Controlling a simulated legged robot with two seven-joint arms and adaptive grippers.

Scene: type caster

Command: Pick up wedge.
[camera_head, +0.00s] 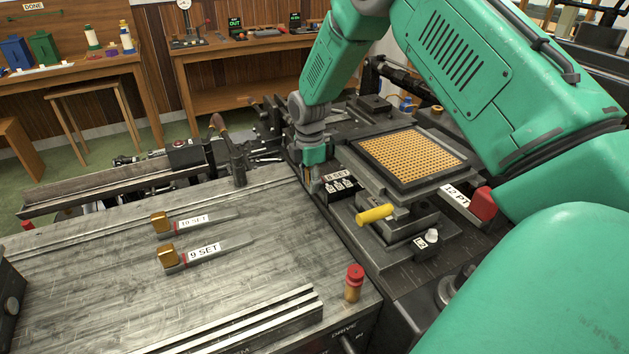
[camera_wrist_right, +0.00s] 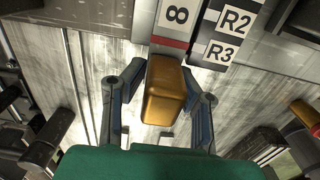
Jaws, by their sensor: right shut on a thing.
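The 8 SET wedge has a brass block end (camera_wrist_right: 165,92) and a white label with an 8 (camera_wrist_right: 176,14), both clear in the right wrist view. My right gripper (camera_wrist_right: 160,100) is shut on the brass block, one dark finger on each side. In the head view the right gripper (camera_head: 313,183) is low at the near left edge of the machine bed, and its 8 SET label (camera_head: 338,175) shows just right of the fingers. The brass end is mostly hidden there. Two similar wedges, 10 SET (camera_head: 162,222) and 9 SET (camera_head: 167,256), lie on the metal table (camera_head: 110,290). My left gripper is not in view.
A black block with small white R labels (camera_head: 342,187) sits beside the gripper. A framed brass-coloured matrix grid (camera_head: 410,157) and a yellow handle (camera_head: 375,214) are to the right. A red-topped brass post (camera_head: 353,284) stands at the table's near right corner.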

